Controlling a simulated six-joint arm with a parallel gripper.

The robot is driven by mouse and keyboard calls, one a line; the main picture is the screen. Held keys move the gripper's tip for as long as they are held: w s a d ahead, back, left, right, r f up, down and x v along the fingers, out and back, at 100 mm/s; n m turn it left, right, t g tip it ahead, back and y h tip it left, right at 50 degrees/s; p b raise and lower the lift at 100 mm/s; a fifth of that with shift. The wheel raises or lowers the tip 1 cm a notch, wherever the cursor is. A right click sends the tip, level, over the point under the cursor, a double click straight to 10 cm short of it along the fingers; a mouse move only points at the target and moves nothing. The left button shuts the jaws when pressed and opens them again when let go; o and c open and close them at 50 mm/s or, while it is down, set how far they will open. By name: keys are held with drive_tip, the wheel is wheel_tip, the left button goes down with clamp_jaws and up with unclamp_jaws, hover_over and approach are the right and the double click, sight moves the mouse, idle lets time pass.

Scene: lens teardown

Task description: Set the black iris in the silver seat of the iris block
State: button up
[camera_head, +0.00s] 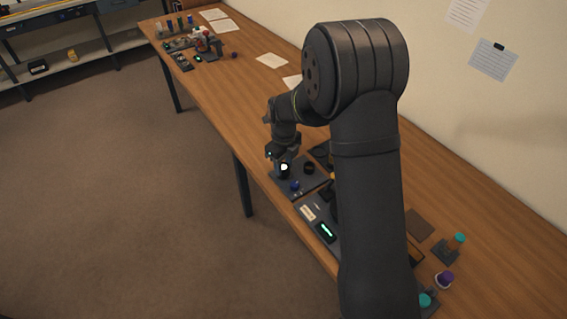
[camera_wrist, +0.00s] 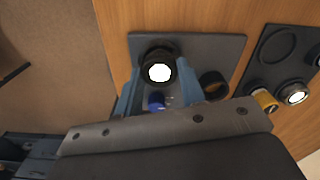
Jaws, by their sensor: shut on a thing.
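My gripper (camera_wrist: 158,85) has its two blue fingers on either side of a round black piece, which looks like the black iris (camera_wrist: 147,55). The piece has a bright white centre. In the head view, my gripper (camera_head: 284,159) is low over the left part of a dark grey plate (camera_head: 280,187), which looks like the iris block's base. The plate also shows in the wrist view (camera_wrist: 215,45). I cannot see a silver seat; the black piece and fingers hide what is beneath. I cannot tell whether the piece touches the block.
A blue knob (camera_wrist: 156,101) sits close to the fingers. A black ring-shaped part (camera_wrist: 212,84) stands on the plate to the right. Farther right, a dark tray (camera_wrist: 268,76) holds round parts. The table's left edge is close to the plate.

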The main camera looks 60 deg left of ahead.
drive_tip(key=shift+f, duration=0.6)
idle(0.4)
drive_tip(key=o, duration=1.5)
drive_tip(key=shift+c, duration=0.2)
drive_tip(key=shift+r, duration=3.55)
drive_tip(key=shift+f, duration=0.1)
drive_tip(key=shift+f, duration=3.4)
